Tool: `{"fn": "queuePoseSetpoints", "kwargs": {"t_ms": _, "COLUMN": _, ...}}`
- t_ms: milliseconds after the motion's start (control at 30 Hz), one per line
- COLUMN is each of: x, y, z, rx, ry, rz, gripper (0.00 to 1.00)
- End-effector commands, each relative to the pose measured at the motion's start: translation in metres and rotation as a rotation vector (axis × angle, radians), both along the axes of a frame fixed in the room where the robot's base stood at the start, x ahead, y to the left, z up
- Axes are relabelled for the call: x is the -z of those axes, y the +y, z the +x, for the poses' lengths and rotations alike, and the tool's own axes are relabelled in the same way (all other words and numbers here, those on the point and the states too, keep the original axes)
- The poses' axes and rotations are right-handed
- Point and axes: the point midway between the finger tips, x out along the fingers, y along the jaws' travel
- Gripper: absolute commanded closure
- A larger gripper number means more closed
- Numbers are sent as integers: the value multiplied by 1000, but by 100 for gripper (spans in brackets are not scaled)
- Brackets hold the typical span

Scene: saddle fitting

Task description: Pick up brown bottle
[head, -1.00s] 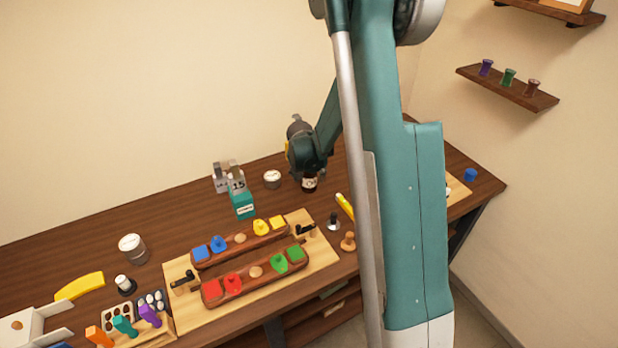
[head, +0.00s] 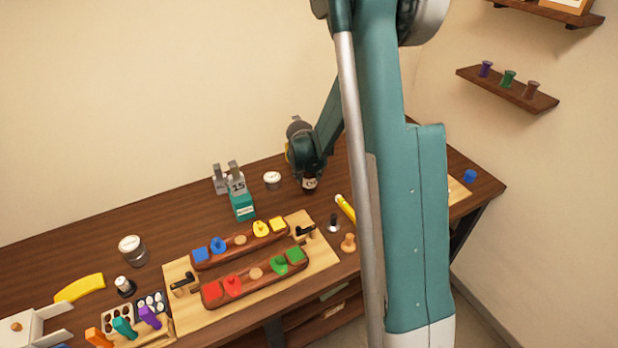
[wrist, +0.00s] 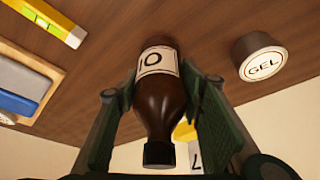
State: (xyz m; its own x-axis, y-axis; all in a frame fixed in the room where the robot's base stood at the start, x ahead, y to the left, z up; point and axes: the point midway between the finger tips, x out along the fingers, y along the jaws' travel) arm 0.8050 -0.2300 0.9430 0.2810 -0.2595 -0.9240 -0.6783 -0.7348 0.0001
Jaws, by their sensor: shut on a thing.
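The brown bottle (wrist: 160,98) stands between the fingers of my gripper (wrist: 160,118) in the wrist view. It has a black cap and a pale label reading "10" or similar. My gripper is shut on the bottle, with a finger on each side of its body. In the head view the bottle (head: 310,184) shows just below my gripper (head: 308,174), near the back of the table. Its upper part is hidden by the gripper there. I cannot tell whether its base touches the table.
A round tin marked "GEL" (wrist: 262,57) is near the bottle; another view of it is in the head picture (head: 272,180). A yellow level (head: 345,208) lies in front. A wooden board (head: 325,262) with coloured pieces fills the front middle.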

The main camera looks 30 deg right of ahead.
Motion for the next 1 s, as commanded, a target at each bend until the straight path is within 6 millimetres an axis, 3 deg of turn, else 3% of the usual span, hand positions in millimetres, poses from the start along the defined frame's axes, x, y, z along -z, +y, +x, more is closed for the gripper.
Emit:
{"fn": "queuePoseSetpoints", "kwargs": {"t_ms": 700, "x": -80, "y": 0, "z": 0, "rx": 0, "ry": 0, "rz": 0, "gripper": 80}}
{"fn": "queuePoseSetpoints", "kwargs": {"t_ms": 1000, "x": -93, "y": 0, "z": 0, "rx": 0, "ry": 0, "rz": 0, "gripper": 80}}
